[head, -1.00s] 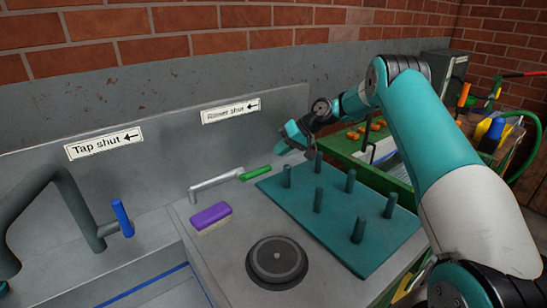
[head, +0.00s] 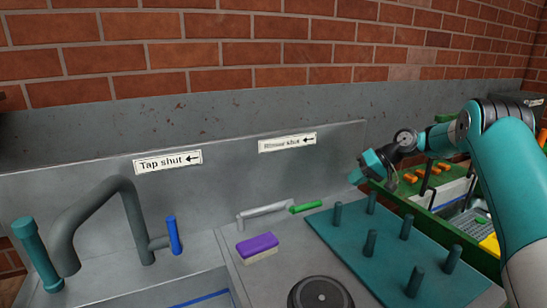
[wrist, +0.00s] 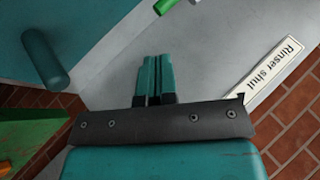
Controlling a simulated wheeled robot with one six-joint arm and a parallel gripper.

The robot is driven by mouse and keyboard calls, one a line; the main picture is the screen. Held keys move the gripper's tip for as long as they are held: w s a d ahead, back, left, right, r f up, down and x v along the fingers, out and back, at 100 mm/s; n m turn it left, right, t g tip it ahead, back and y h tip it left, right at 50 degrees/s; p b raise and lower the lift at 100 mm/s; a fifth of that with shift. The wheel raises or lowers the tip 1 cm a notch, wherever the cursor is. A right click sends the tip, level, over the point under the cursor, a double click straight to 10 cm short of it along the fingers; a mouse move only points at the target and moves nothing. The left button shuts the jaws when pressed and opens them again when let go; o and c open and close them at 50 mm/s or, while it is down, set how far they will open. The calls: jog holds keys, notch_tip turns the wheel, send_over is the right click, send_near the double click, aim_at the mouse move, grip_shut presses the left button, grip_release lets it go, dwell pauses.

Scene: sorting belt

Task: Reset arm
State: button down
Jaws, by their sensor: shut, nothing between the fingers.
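My arm reaches in from the right in the head view. My gripper (head: 357,178) hangs above the back edge of the teal peg board, apart from everything around it. In the wrist view my gripper (wrist: 155,75) shows its two teal fingers side by side, closed together with nothing between them. The grey back panel shows beyond the fingers, with the "Rinser shut" sign (wrist: 268,75) to their right.
A teal peg board (head: 350,240) with several pegs lies below my gripper. A green-framed belt (head: 440,220) stands right.

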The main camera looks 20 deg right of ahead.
jog(key=s+a+r+n+g, duration=0.1)
jog(key=s+a+r, duration=0.35)
jog(key=a, duration=0.35)
jog(key=s+a+r+n+g+h, duration=0.1)
jog(key=s+a+r, duration=0.35)
jog(key=a, duration=0.25)
jog(key=s+a+r+n+g, duration=0.1)
jog(key=s+a+r+n, duration=0.1)
jog(key=s+a+r, duration=0.45)
jog(key=s+a+f+n+h, duration=0.1)
jog(key=s+a+f, duration=0.1)
jog(key=s, duration=1)
jog(key=s+a+f+n+g+h, duration=0.1)
jog(key=s+a, duration=0.4)
jog(key=s, duration=0.8)
jog(key=shift+s+f+n+g, duration=0.3)
jog(key=shift+f+n, duration=0.3)
